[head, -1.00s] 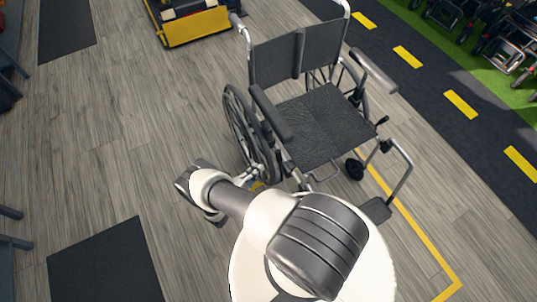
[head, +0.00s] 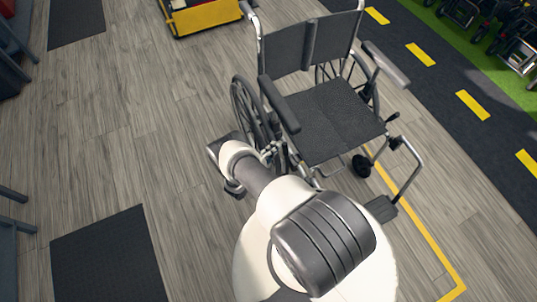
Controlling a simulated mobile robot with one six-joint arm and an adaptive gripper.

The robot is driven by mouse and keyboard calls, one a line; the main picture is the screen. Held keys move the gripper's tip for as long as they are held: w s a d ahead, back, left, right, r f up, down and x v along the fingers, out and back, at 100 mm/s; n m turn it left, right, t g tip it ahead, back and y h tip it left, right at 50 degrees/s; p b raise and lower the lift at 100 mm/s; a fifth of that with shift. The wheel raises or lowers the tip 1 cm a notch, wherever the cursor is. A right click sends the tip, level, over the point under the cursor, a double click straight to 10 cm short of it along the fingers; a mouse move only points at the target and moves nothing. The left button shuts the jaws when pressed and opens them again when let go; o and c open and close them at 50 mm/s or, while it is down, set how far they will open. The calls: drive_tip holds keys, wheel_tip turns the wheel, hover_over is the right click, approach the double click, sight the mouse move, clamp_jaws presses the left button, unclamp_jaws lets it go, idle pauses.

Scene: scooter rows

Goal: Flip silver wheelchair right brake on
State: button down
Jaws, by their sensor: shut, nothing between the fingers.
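The silver wheelchair (head: 335,118) with black seat and backrest stands right of centre in the head view, its front toward the lower right. Its right side, with the right wheel (head: 243,108), is at picture left. My gripper (head: 271,150) shows small behind my arm, close to the front of that wheel. It looks shut, with nothing seen between the fingers. The right brake lever is in this area but I cannot make it out clearly, nor tell its position or whether my gripper touches it. A lever with a black tip (head: 392,116) shows on the other side.
A yellow-edged platform (head: 205,18) stands behind the wheelchair. A dark mat (head: 105,255) lies at lower left, and dark racks line the left edge. Several scooters or wheelchairs (head: 515,45) stand on green floor at upper right. The wood floor left of the wheelchair is clear.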

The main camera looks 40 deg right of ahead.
sight(287, 150)
drive_tip(key=shift+w+d+f, duration=0.1)
drive_tip(key=shift+d, duration=0.25)
drive_tip(key=shift+s+a+r, duration=0.1)
drive_tip(key=shift+s+r, duration=0.1)
drive_tip(key=shift+s, duration=0.1)
drive_tip(key=shift+s+r+p, duration=0.1)
drive_tip(key=shift+s+p, duration=0.05)
drive_tip(key=shift+p, duration=0.15)
drive_tip(key=shift+s+a+r+p, duration=0.25)
drive_tip(key=shift+s+p, duration=0.1)
drive_tip(key=shift+s, duration=0.5)
drive_tip(key=shift+s+a+r+p, duration=0.15)
drive_tip(key=shift+s+r+p, duration=0.2)
drive_tip(key=shift+s, duration=0.5)
drive_tip(key=shift+s+a+r+p, duration=0.2)
drive_tip(key=shift+s+p, duration=0.2)
drive_tip(key=shift+s, duration=0.45)
drive_tip(key=shift+s+a+f, duration=0.1)
drive_tip(key=shift+s+a, duration=0.1)
drive_tip(key=shift+s, duration=0.6)
